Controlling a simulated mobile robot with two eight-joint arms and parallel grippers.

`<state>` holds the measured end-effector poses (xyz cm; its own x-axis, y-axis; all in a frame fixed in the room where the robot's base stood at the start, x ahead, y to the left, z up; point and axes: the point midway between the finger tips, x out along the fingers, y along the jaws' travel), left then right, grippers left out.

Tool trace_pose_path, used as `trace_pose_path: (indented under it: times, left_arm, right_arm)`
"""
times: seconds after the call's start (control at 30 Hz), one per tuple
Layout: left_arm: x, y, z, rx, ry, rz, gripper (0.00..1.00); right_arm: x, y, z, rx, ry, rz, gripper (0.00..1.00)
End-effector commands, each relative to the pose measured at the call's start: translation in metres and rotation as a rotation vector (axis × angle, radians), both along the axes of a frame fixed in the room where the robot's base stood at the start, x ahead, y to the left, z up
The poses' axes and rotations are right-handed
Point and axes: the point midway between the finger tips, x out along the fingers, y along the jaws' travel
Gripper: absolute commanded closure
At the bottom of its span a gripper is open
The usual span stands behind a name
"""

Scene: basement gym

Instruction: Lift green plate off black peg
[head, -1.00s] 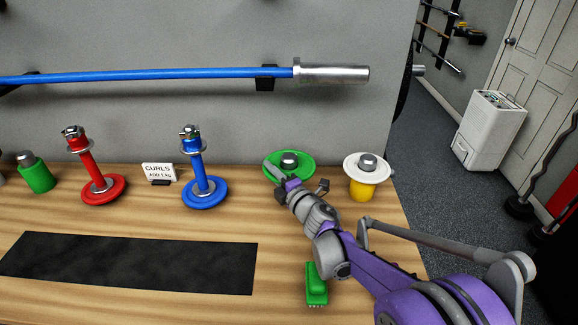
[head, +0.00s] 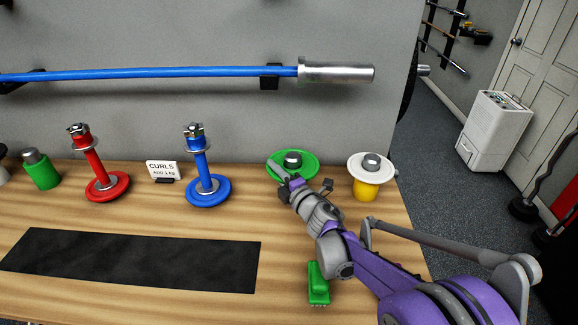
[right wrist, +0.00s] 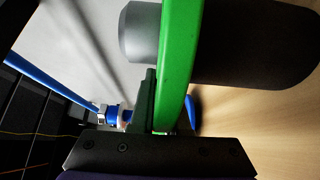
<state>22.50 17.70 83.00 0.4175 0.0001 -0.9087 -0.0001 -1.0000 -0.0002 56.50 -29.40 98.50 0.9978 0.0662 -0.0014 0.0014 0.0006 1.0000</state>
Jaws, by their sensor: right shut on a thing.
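The green plate (head: 306,170) is at the back right of the wooden bench in the head view, lying flat around a post with a silver top (head: 292,158). My right gripper (head: 287,178) is at the plate's near left edge. In the right wrist view, the green plate (right wrist: 179,65) is seen edge-on with its rim between the fingers, and the right gripper is shut on it. The black peg (right wrist: 265,45) extends to one side of the plate and its silver end (right wrist: 140,32) to the other, so the plate is still around it. My left gripper is out of view.
A white plate (head: 355,172) on a yellow post stands close to the right. Blue (head: 208,190) and red (head: 107,188) plates on posts, a CURLS sign (head: 162,170) and a green block (head: 318,285) are on the bench. A blue bar (head: 150,74) hangs on the wall behind.

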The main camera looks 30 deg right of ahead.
Motion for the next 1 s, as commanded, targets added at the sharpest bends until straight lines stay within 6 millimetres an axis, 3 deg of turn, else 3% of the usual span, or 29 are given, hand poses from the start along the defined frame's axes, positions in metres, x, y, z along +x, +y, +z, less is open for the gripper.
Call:
trace_pose_path:
  times: [0.23, 0.7, 1.0]
  left_arm:
    - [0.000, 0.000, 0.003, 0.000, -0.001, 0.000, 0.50]
    - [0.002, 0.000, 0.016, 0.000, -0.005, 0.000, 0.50]
    - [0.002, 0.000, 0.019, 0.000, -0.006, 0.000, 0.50]
  right_arm:
    - [0.000, 0.000, 0.013, 0.000, 0.000, 0.000, 1.00]
    - [0.000, 0.000, 0.090, -0.001, -0.002, 0.001, 1.00]
    - [0.001, 0.000, 0.101, -0.001, -0.002, 0.001, 1.00]
